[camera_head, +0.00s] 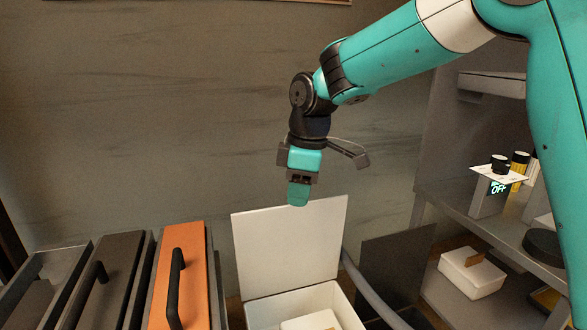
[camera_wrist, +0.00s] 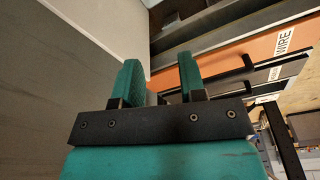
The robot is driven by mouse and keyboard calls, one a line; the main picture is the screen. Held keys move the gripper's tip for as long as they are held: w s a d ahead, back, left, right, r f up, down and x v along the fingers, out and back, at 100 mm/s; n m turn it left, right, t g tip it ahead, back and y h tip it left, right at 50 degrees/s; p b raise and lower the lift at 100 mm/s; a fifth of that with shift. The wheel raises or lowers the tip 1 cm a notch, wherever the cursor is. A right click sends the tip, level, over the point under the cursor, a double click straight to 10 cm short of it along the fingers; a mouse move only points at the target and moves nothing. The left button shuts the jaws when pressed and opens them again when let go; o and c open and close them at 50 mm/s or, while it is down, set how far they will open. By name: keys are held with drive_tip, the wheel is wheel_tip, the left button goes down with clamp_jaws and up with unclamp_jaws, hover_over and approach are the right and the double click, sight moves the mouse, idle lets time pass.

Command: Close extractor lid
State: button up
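The extractor is a white box (camera_head: 262,311) at the bottom centre of the head view. Its flat white lid (camera_head: 290,248) stands open, nearly upright, at the back of the box. My gripper (camera_head: 299,192) points down at the lid's top edge and overlaps it in the head view; I cannot tell whether it touches. In the wrist view my gripper (camera_wrist: 160,82) has its two teal fingers apart, with nothing clearly held between them. A pale panel (camera_wrist: 112,25) beyond the fingers at the upper left there looks like the lid.
Left of the box are drawers, one with an orange front (camera_head: 197,290) and black handle. A grey hose (camera_head: 366,290) runs along the box's right. A shelf unit (camera_head: 455,200) on the right holds a white container (camera_head: 472,275). The wall behind is bare.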

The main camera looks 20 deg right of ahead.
drive_tip(key=w+d+r+n+h+p, duration=0.1)
drive_tip(key=w+d+r+n+p, duration=0.1)
drive_tip(key=w+p, duration=0.35)
drive_tip(key=w+d+r+n+p, duration=0.2)
drive_tip(key=w+r+p, duration=0.1)
drive_tip(key=w, duration=0.5)
drive_tip(key=f+p, duration=0.1)
drive_tip(key=f, duration=0.5)
drive_tip(key=w+f+p, duration=0.1)
drive_tip(key=f, duration=0.5)
drive_tip(key=f+p, duration=0.1)
drive_tip(key=f, duration=0.5)
drive_tip(key=shift+w, duration=0.35)
clamp_jaws()
